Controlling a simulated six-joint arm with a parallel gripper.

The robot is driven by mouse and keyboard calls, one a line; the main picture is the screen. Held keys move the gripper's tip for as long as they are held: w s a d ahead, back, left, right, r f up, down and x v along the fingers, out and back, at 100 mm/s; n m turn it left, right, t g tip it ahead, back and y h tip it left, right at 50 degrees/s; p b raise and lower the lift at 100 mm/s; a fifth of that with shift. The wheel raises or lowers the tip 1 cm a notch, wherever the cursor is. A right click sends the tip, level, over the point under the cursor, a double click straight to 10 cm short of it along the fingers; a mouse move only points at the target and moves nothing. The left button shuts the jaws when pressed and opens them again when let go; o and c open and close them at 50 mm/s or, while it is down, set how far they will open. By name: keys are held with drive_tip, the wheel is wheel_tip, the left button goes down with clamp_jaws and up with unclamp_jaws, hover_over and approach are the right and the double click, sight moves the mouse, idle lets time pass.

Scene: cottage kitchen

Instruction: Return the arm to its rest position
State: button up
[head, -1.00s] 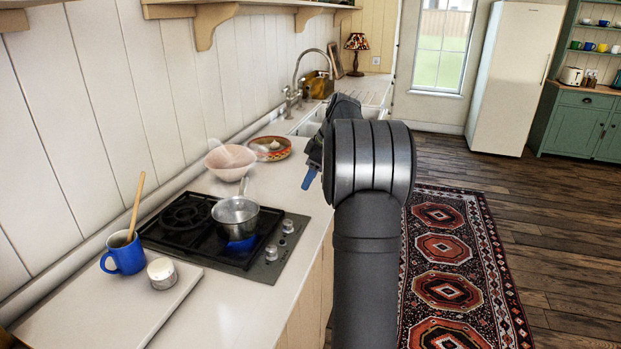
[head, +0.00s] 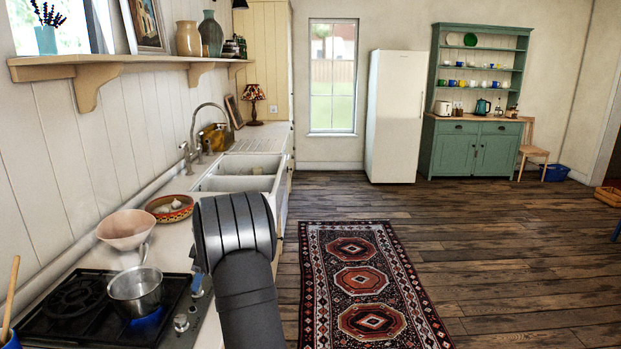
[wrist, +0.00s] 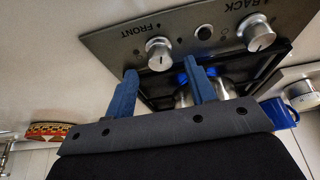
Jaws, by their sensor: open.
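My gripper (wrist: 160,68) shows in the wrist view with two blue fingers apart and nothing between them. It is over the counter beside the hob's control panel (wrist: 200,35), whose knobs are marked FRONT and BACK. In the head view my arm's dark rounded wrist covers most of the gripper, right of the hob (head: 60,328). A steel saucepan (head: 137,285) stands on the front burner, with a blue glow under it. The pan is partly hidden behind the fingers in the wrist view.
A pink bowl (head: 126,228) and a patterned bowl (head: 168,208) stand behind the hob. A sink (head: 240,182) with a tap lies beyond. A blue mug (wrist: 284,113) is near the hob. A wall shelf (head: 120,66) overhangs the counter. Open floor with a rug (head: 330,235) lies right.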

drive_tip(key=shift+x, duration=1.2)
drive_tip(key=shift+r, duration=0.1)
drive_tip(key=v, duration=1.8)
drive_tip(key=x, duration=1.8)
drive_tip(key=shift+m, duration=0.3)
drive_tip(key=shift+s+m, duration=0.15)
drive_tip(key=shift+m, duration=0.25)
drive_tip(key=m+t, duration=0.2)
drive_tip(key=m, duration=0.2)
drive_tip(key=shift+s+a, duration=0.1)
drive_tip(key=shift+s, duration=0.05)
drive_tip(key=v, duration=1.4)
drive_tip(key=shift+a+h, duration=0.15)
drive_tip(key=shift+h, duration=0.15)
